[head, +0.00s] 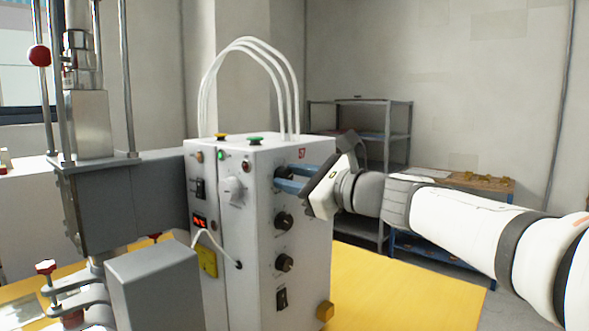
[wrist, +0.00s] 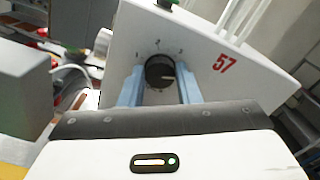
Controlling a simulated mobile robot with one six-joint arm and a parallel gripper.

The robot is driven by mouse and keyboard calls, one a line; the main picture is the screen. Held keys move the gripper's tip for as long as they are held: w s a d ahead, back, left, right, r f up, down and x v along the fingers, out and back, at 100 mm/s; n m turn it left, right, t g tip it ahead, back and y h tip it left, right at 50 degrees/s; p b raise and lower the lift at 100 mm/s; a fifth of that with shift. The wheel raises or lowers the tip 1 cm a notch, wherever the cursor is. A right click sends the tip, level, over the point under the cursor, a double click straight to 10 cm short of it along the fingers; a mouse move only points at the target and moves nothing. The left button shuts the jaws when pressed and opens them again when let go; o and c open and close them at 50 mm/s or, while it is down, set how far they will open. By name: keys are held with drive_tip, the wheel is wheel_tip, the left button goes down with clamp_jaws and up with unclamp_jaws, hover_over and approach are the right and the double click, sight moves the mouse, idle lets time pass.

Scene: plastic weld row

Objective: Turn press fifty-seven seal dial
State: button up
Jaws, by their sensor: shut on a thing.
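The press unit marked 57 (head: 302,154) is a white box with black dials down its right side face. Its top dial (wrist: 160,72) is a round black knob with a pale pointer line toward the right and small marks around it. My gripper (head: 287,180) reaches in from the right with its blue fingers at this dial. In the wrist view the fingers stand on either side of the knob, and the gripper is shut on it. A middle dial (head: 284,221) and a lower dial (head: 284,262) are below. I cannot read which is the seal dial.
A black switch (head: 282,298) is under the dials. The front face has a grey-white knob (head: 233,190) and a red display (head: 200,221). White hoses (head: 290,85) arch above the box. The yellow table (head: 400,285) is clear at right. A grey shelf (head: 385,120) stands behind.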

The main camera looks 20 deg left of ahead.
drive_tip(key=shift+f+m+p, duration=0.15)
drive_tip(key=shift+m+p, duration=0.3)
drive_tip(key=shift+m, duration=0.45)
drive_tip(key=o, duration=1)
drive_tip(key=shift+c, duration=0.2)
drive_tip(key=shift+d, duration=0.1)
drive_tip(key=v, duration=0.7)
drive_tip(key=shift+d, duration=0.35)
